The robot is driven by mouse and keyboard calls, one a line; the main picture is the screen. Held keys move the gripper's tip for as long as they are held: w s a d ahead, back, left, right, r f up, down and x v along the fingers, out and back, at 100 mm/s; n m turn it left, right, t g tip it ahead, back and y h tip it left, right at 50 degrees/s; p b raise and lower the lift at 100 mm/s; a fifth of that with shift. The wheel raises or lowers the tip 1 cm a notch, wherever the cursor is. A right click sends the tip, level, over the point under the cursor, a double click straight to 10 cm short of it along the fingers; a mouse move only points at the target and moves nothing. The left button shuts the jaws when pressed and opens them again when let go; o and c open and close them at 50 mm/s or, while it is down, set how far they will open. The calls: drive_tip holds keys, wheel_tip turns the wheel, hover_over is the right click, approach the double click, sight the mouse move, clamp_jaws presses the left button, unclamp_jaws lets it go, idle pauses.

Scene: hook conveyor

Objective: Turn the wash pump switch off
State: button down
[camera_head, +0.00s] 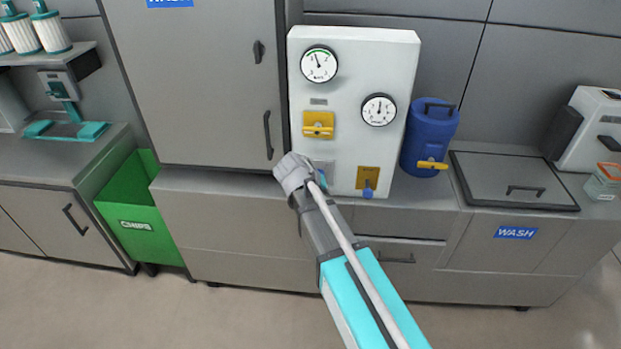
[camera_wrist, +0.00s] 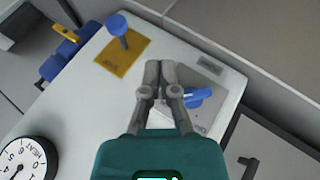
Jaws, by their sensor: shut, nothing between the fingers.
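A white control panel (camera_head: 345,85) stands upright at the middle of the head view. In the wrist view, a blue rotary switch (camera_wrist: 197,97) sits on a grey plate (camera_wrist: 208,68), just right of my fingers. A blue-knobbed lever (camera_wrist: 118,26) stands on a yellow plate (camera_wrist: 122,52), to the left of my fingers; it also shows in the head view (camera_head: 368,191). The labels are too small to read, so I cannot tell which is the wash pump switch. My gripper (camera_wrist: 160,66) is shut and empty in front of the panel. In the head view my arm hides its fingers.
The panel carries two gauges (camera_head: 319,64) (camera_head: 379,110) and a yellow switch (camera_head: 318,124). A blue canister (camera_head: 430,137) stands close to its right. A grey cabinet (camera_head: 200,85) is on its left. A green chips bin (camera_head: 140,215) and a lidded wash basin (camera_head: 513,181) flank the counter.

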drive_tip(key=w+a+r+t, duration=0.2)
drive_tip(key=a, duration=0.5)
drive_tip(key=w+a+r+n+t+h, duration=0.1)
drive_tip(key=w+a+r+t, duration=0.1)
drive_tip(key=a, duration=0.6)
drive_tip(key=shift+n+t+b, duration=0.3)
drive_tip(key=shift+b, duration=0.05)
drive_tip(key=s+d+f+b+x, duration=0.1)
drive_tip(key=s+b+x, duration=0.1)
drive_tip(key=b+x, duration=0.6)
drive_tip(key=x, duration=0.5)
drive_tip(key=shift+s+f, duration=0.15)
drive_tip(key=shift+d, duration=0.1)
